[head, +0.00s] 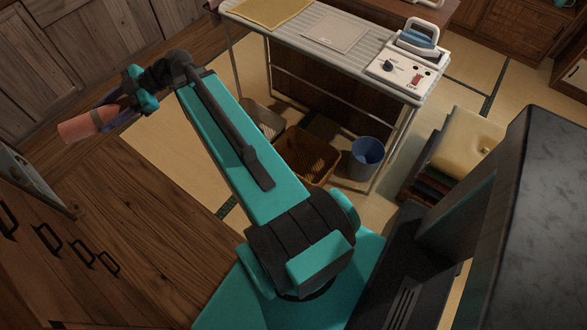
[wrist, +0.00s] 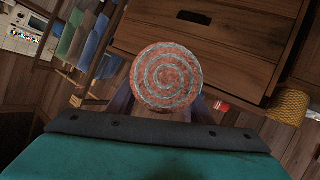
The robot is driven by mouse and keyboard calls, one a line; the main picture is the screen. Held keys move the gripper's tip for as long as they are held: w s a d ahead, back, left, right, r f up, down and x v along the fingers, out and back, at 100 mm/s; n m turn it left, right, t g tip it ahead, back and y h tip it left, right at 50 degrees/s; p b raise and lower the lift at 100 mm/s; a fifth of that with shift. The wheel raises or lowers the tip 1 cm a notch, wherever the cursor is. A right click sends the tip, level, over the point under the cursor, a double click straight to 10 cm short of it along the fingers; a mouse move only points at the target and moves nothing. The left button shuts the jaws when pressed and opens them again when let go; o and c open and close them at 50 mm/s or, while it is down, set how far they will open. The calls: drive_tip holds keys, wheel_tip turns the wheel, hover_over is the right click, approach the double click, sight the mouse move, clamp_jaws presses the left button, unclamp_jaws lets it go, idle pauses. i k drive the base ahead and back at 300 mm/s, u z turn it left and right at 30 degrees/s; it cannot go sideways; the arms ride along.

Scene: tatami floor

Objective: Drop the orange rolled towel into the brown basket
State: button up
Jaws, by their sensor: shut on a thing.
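The orange rolled towel (head: 88,124) is held at the end of my raised arm, at the left in the head view. My gripper (head: 118,112) is shut on it. In the wrist view the towel's round spiral end (wrist: 167,76) faces the camera and hides much of the fingers (wrist: 160,108). The brown basket (head: 310,157) stands on the floor under the ironing table, right of my arm in the head view. My gripper is well to the left of it and apart from it. My arm hides part of the basket's left side.
A beige basket (head: 263,118) and a blue bin (head: 368,155) stand on either side of the brown basket. The ironing table (head: 365,42) overhangs them, with thin metal legs. A wooden drawer cabinet (head: 100,235) is at the lower left. Tatami floor (head: 175,150) shows left of my arm.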

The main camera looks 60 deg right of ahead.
sight(306, 168)
drive_tip(key=z, duration=0.5)
drive_tip(key=k, duration=0.9)
drive_tip(key=z, duration=0.2)
drive_tip(key=i, duration=0.7)
drive_tip(key=u, duration=0.05)
